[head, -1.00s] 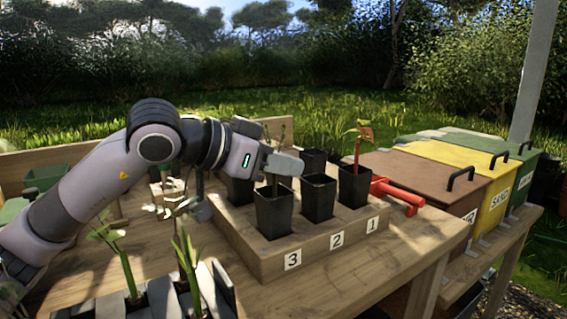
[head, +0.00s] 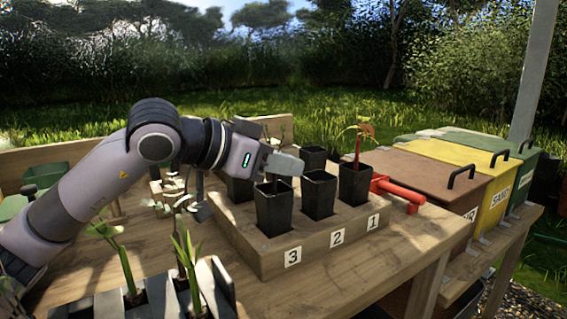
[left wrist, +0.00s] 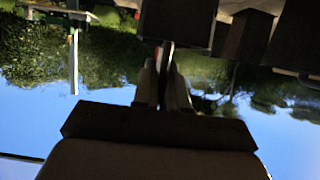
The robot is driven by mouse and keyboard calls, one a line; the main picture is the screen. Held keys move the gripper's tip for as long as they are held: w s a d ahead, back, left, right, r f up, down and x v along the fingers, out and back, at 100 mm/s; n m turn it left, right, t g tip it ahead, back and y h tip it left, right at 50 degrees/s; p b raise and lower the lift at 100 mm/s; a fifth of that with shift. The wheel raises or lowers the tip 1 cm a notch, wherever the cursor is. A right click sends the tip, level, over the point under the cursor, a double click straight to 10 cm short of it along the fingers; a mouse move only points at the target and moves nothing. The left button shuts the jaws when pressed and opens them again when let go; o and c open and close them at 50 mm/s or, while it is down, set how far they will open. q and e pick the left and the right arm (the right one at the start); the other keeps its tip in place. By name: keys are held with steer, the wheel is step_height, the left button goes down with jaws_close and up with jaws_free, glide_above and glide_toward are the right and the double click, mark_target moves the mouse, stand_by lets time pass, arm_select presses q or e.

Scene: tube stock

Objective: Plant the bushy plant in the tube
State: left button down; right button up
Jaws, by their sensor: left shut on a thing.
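My left gripper (head: 284,164) is just above the black tube at number 3 (head: 274,210), in the front row of the wooden block. A black tube also shows close to the fingertips in the left wrist view (left wrist: 176,22). My right gripper is not in view.
The wooden block (head: 262,262) holds several black tubes. Tube 2 (head: 319,195) looks empty; tube 1 (head: 354,184) holds a red-leaved seedling (head: 359,140). A red tool (head: 398,193) lies right of it. Seedlings (head: 185,255) stand at the front left. Lidded bins stand right.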

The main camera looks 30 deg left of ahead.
arm_select(q)
steer(key=c, duration=1.1)
jaws_free()
steer(key=c, duration=0.4)
steer(key=shift+c, duration=0.2)
steer(key=shift+r, duration=0.15)
step_height(320, 180, up, 9)
steer(key=p, duration=0.7)
